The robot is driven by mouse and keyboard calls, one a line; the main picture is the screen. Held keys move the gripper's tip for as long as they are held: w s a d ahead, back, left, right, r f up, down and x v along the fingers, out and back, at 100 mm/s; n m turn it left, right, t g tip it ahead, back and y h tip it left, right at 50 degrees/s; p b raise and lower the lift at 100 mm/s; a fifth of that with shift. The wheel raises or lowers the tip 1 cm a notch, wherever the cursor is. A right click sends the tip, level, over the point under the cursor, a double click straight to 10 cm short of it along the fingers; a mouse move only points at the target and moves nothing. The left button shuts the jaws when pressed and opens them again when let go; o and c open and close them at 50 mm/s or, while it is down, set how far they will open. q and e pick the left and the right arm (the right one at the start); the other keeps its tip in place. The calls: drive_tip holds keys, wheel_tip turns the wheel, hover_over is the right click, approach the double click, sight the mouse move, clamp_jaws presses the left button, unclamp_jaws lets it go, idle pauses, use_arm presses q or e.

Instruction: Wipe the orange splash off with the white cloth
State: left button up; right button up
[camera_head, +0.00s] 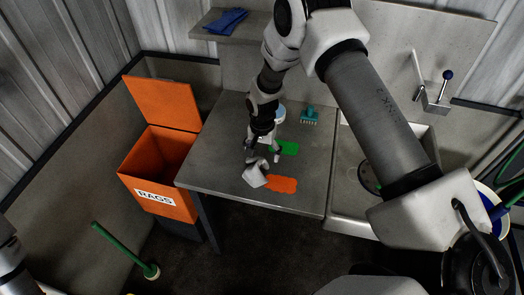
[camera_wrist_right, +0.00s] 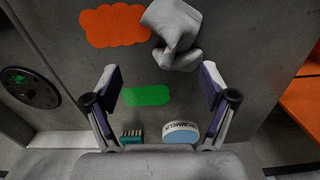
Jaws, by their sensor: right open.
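The orange splash (camera_head: 281,184) lies flat on the grey worktop, near its front edge. The white cloth (camera_head: 255,174) is a crumpled heap at the splash's left side and seems to touch or overlap its edge. In the right wrist view the cloth (camera_wrist_right: 174,35) stands beside the splash (camera_wrist_right: 115,26). My right gripper (camera_head: 262,150) is over the worktop, behind the cloth. In the right wrist view its fingers (camera_wrist_right: 160,78) are wide apart with nothing between them, and the cloth lies beyond the tips. Only a bit of my left arm shows at the left edge; its gripper is out of view.
A green patch (camera_head: 286,148), a teal brush (camera_head: 309,116) and a round labelled tub (camera_wrist_right: 181,134) are behind the cloth. An open orange RAGS bin (camera_head: 156,196) stands left of the worktop (camera_head: 215,165). A sink (camera_head: 347,185) is at the right; blue gloves (camera_head: 226,20) lie on a shelf.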

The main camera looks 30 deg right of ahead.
wheel_tip(320, 180, down, 2)
drive_tip(key=shift+w+f+b, duration=0.1)
drive_tip(key=shift+f+b, duration=0.1)
drive_tip(key=shift+b, duration=0.45)
clamp_jaws()
drive_tip(key=shift+a, duration=0.1)
